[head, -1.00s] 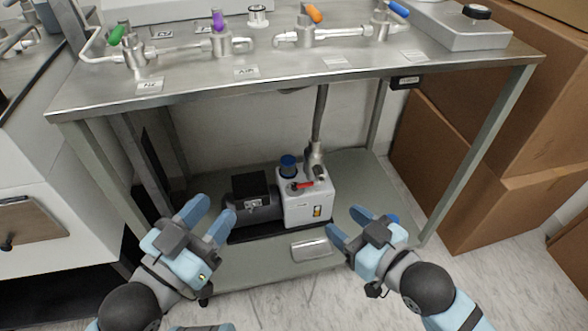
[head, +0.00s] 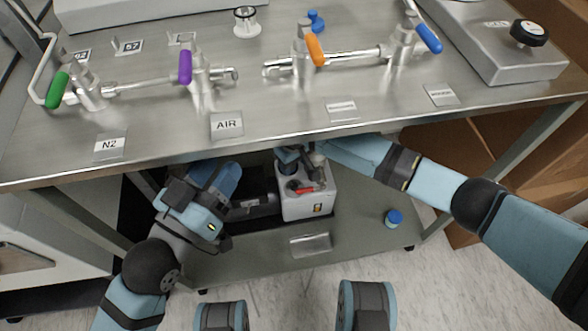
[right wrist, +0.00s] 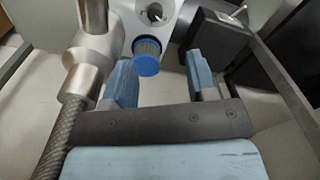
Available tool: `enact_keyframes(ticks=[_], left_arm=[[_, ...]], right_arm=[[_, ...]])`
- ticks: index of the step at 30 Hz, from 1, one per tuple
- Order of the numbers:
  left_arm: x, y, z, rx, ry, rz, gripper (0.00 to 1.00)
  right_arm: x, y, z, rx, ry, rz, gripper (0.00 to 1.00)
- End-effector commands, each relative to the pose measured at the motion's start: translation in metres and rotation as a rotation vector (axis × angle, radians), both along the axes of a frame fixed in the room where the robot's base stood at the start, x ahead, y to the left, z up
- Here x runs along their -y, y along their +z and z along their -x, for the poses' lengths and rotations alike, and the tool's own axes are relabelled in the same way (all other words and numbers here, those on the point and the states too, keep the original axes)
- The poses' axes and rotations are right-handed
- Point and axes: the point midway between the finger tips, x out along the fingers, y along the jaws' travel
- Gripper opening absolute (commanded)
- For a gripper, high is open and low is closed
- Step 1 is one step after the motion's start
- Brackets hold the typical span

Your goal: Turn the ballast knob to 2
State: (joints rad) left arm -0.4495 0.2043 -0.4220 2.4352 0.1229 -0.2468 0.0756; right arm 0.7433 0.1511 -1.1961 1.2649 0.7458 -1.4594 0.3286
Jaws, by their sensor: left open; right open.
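The vacuum pump (head: 306,204) stands on the lower shelf under the bench. In the right wrist view a black knob (right wrist: 155,12) with dial marks shows on its white face, at the top edge. I cannot read its setting. A blue-capped part (right wrist: 146,57) lies below the knob. My right gripper (right wrist: 160,70) is open, its fingers either side of the blue-capped part in the picture; I cannot tell if they touch it. In the head view the bench edge hides part of it. My left gripper (head: 228,200) is open and empty, left of the pump.
The steel bench top (head: 285,110) overhangs the pump. A metal pipe fitting (right wrist: 88,60) stands left of my right fingers. A blue-capped jar (head: 394,218) and a small tray (head: 311,243) are on the shelf. Cardboard boxes (head: 440,160) stand at right.

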Motion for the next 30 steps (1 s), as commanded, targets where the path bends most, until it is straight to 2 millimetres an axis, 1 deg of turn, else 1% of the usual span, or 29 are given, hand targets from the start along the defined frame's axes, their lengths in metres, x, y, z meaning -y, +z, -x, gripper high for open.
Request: enact_keyframes(ticks=[2, 4, 8, 18, 22, 25, 30], left_arm=[[0.000, -0.001, 0.000, -0.002, -0.001, 0.000, 0.43], [0.000, -0.004, 0.000, -0.008, -0.003, -0.004, 0.43], [0.001, -0.016, -0.001, -0.035, -0.011, -0.018, 0.43], [0.005, -0.066, -0.001, -0.169, -0.060, -0.091, 0.43], [0.006, -0.081, 0.000, -0.212, -0.077, -0.118, 0.43], [0.004, -0.078, -0.005, -0.173, -0.071, -0.140, 0.43], [0.002, -0.077, -0.007, -0.148, -0.068, -0.159, 0.43]], right_arm=[[0.001, 0.001, -0.004, -0.008, -0.002, 0.027, 0.53], [0.001, -0.004, -0.005, -0.013, -0.003, 0.034, 0.53], [0.002, -0.022, -0.005, -0.013, -0.004, 0.033, 0.53], [0.002, -0.095, -0.004, -0.011, -0.005, 0.032, 0.53], [0.001, -0.116, -0.004, -0.011, -0.004, 0.031, 0.53], [0.001, -0.127, -0.005, -0.011, -0.004, 0.030, 0.53], [0.002, -0.135, -0.004, -0.010, -0.004, 0.031, 0.53]])
